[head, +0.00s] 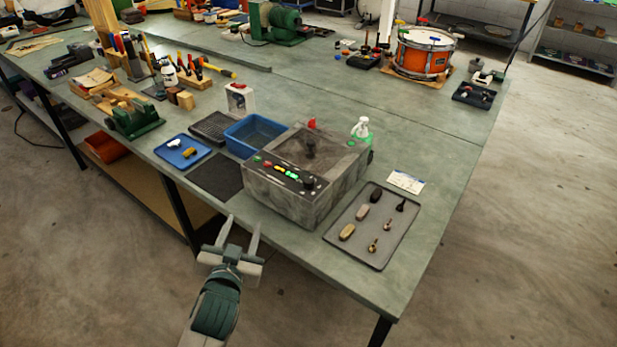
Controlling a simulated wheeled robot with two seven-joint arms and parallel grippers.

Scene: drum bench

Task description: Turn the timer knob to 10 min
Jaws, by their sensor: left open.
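A grey box-shaped machine (300,170) stands near the front edge of the bench, with a dark recessed top. Its front panel has a row of coloured buttons or lights and a dark round knob (308,182) at the right end, which looks like the timer knob. Its markings are too small to read. My left gripper (242,226) is open and empty, in front of the bench edge, to the left of the machine and apart from it. My right gripper is not in view.
A dark tray (374,254) with several small parts lies right of the machine. A blue bin (254,134), a black mat (215,176) and a blue tray (182,158) lie to its left. A green-white spray bottle (361,129) stands behind. The floor in front is clear.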

